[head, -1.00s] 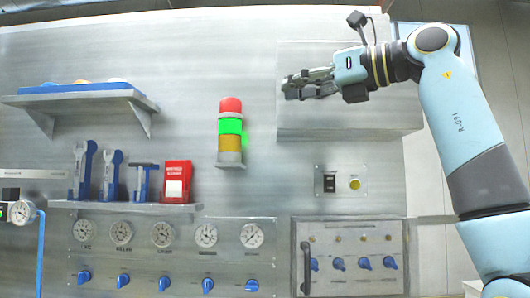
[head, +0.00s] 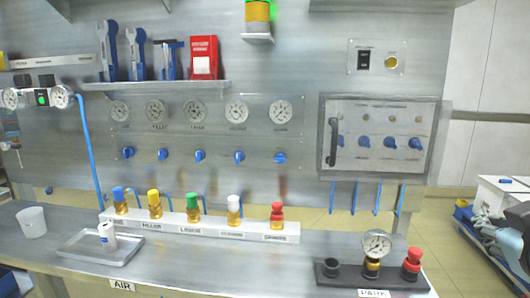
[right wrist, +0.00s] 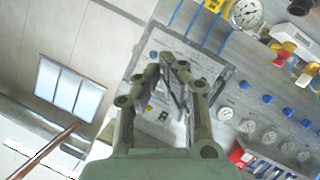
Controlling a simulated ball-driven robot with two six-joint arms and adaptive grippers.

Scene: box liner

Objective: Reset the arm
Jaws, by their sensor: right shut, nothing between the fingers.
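My right gripper (right wrist: 172,62) shows in the right wrist view, its linked fingers drawn together with nothing held between them. Behind it the steel wall panel appears tilted, with gauges and blue knobs at the right. The gripper is apart from the panel. In the head view neither gripper shows; a pale blue and grey shape at the far right edge may be part of my right arm, but I cannot tell. My left gripper is in neither current view.
A steel bench holds a white rack (head: 182,228) of colour-capped fittings, a tray (head: 72,250) with a small white can (head: 107,236), a white cup (head: 32,222) and a black block (head: 335,282) with a gauge (head: 376,244). A framed door panel (head: 380,120) is on the wall.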

